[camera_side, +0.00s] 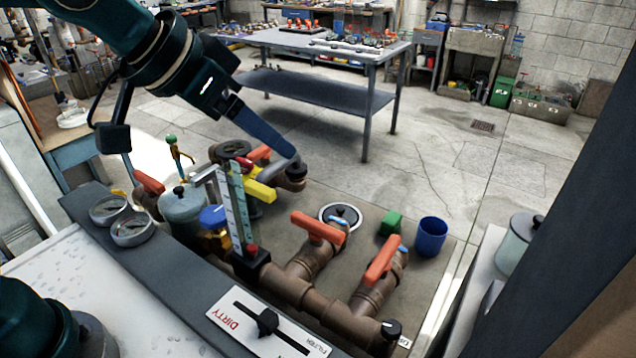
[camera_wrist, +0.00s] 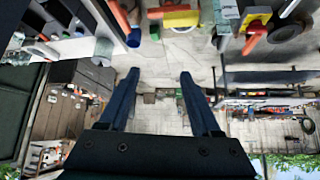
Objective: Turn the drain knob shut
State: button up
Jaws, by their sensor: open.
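The drain knob cannot be told for certain. One candidate is a black knob (camera_side: 391,328) at the near end of the brown pipe, with a mostly cut-off label beside it. Another is a blue knob (camera_side: 213,216) on a brass fitting beside the grey pot. My gripper (camera_side: 285,150) reaches in from the upper left, its fingers near a dark pipe cap (camera_side: 294,172); contact cannot be told. In the wrist view its two fingers (camera_wrist: 157,74) are spread apart with nothing between them. No knob shows clearly there.
Orange handles (camera_side: 318,228) and (camera_side: 382,260) stand up from the pipes. A clear gauge (camera_side: 238,210) rises by a yellow handle (camera_side: 260,191). A green block (camera_side: 391,222) and blue cup (camera_side: 431,236) lie right. A DIRTY/FILTER plate (camera_side: 265,322) is in front.

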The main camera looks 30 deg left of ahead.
jog(key=w+d+f+m+g+h, duration=0.1)
jog(key=w+d+f+m, duration=0.15)
jog(key=d, duration=0.25)
jog(key=m+g, duration=0.4)
jog(key=m, duration=0.1)
send_over(390, 326)
jog(key=s+a, duration=0.2)
notch_tip(390, 326, down, 16)
jog(key=shift+h, duration=0.4)
jog(key=shift+w+x, duration=0.2)
jog(key=shift+x, duration=2.05)
grip_shut()
